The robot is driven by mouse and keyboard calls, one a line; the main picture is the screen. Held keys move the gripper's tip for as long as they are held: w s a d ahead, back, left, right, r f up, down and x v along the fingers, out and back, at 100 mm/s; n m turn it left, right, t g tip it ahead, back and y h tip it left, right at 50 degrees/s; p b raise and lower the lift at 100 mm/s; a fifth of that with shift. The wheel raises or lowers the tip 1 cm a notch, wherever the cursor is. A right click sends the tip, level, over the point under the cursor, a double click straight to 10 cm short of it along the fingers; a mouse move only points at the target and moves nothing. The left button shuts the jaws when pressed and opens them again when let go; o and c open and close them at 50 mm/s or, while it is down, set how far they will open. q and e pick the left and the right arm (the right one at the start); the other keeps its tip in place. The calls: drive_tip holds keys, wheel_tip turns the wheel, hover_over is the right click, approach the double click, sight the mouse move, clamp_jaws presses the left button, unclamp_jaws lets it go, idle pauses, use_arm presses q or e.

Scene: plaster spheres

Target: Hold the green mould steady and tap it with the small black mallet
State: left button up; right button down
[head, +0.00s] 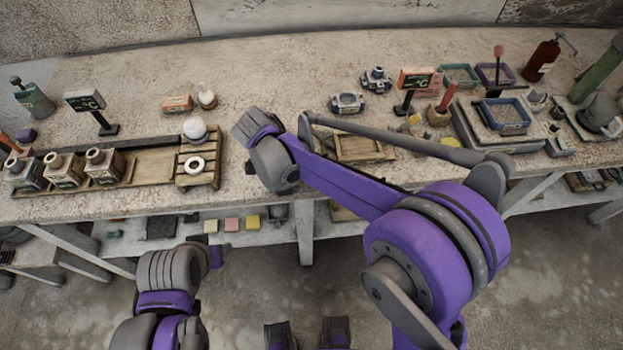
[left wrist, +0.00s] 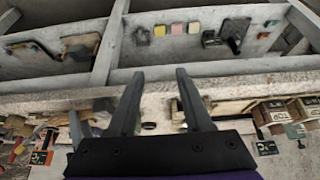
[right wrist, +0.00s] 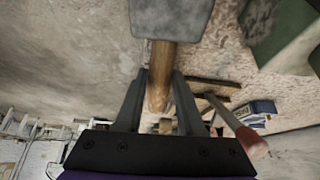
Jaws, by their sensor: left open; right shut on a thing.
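My right gripper (right wrist: 160,90) is shut on the wooden handle (right wrist: 158,78) of a mallet whose blocky head (right wrist: 170,18) looks grey. In the head view my right arm reaches left over the bench, and the mallet is not clear there. A large green piece (right wrist: 285,35) is at the upper right of the right wrist view, partly cut off and apart from the mallet. I cannot tell if it is the mould. In the head view a green-grey dome (head: 600,112) sits at the far right. My left gripper (left wrist: 156,75) is open and empty before the bench.
A wooden tray (head: 150,163) with several jars and a white ball (head: 195,128) is on the left of the bench (head: 290,75). A blue-rimmed tray (head: 505,128), small frames and a red bottle (head: 541,60) crowd the right. The back middle is mostly clear.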

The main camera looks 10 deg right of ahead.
idle(0.4)
use_arm(q)
drive_tip(key=shift+w+r, duration=0.1)
drive_tip(key=c, duration=0.4)
drive_tip(key=w+r+m, duration=0.1)
drive_tip(key=w, duration=0.1)
drive_tip(key=w+d+r+g, duration=0.1)
drive_tip(key=w, duration=0.1)
drive_tip(key=w+d+r+m+h, duration=0.1)
drive_tip(key=w, duration=0.1)
drive_tip(key=shift+r+m, duration=0.25)
drive_tip(key=shift+m, duration=0.05)
clamp_jaws()
drive_tip(key=w+d+r+m+g, duration=0.1)
drive_tip(key=w+d+m+g, duration=0.1)
drive_tip(key=w+m, duration=0.4)
drive_tip(key=w+d+r+m+g+h, duration=0.1)
drive_tip(key=w+d+r+m+g, duration=0.1)
drive_tip(key=w+m, duration=0.5)
drive_tip(key=w+d+r+m+g+h, duration=0.1)
drive_tip(key=w+d+r+m+g, duration=0.1)
drive_tip(key=w+d+m, duration=0.2)
drive_tip(key=shift+w+r+m, duration=0.1)
drive_tip(key=shift+w+m, duration=0.55)
drive_tip(key=shift+m, duration=0.4)
drive_tip(key=shift+w+r+m, duration=0.1)
drive_tip(key=shift+w+m, duration=0.5)
drive_tip(key=shift+m, duration=0.45)
drive_tip(key=shift+f, duration=2.75)
